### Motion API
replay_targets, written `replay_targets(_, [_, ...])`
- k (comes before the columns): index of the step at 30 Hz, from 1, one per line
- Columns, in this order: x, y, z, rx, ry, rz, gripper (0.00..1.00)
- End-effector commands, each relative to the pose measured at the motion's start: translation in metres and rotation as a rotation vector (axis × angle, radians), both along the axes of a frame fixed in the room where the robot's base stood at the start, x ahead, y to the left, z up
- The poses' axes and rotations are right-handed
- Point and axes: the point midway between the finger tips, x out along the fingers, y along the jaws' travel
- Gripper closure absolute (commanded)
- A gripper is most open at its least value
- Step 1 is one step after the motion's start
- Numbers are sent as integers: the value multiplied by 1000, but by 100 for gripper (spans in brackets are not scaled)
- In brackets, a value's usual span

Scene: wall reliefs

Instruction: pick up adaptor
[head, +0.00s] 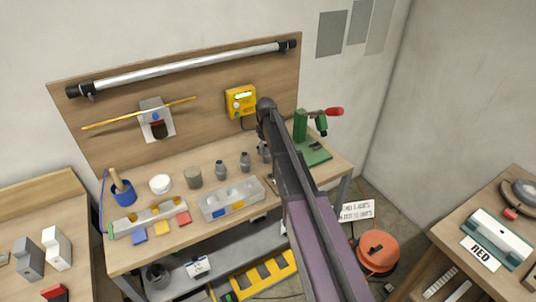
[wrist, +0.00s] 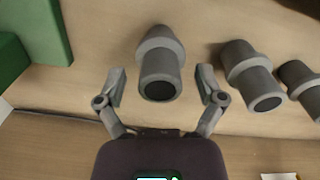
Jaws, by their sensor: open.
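Three grey stepped adaptors stand on the wooden workbench. In the wrist view the nearest adaptor (wrist: 160,68) sits between the two fingers of my open gripper (wrist: 161,76), with a gap on each side. The middle adaptor (wrist: 250,75) and a third adaptor (wrist: 301,82) stand to the right of it. In the head view the row shows left of my arm: one adaptor (head: 221,171), another (head: 245,162), and one (head: 264,152) partly hidden by my arm. My gripper's fingers cannot be made out in the head view.
A green press (head: 300,126) with a red handle stands right of my arm, and green shows at upper left in the wrist view. A clear compartment box (head: 232,198) lies in front of the adaptors. A yellow device (head: 240,100) hangs on the back board.

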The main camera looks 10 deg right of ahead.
Motion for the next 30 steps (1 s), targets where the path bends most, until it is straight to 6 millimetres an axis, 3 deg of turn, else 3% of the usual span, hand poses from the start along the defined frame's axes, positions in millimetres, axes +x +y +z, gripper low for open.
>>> replay_targets(3, [0,0,0,0,0,0,12])
replay_targets(4, [0,0,0,0,0,0,18])
replay_targets(12, [0,0,0,0,0,0,98])
replay_targets(30, [0,-1,8,0,0,-1,100])
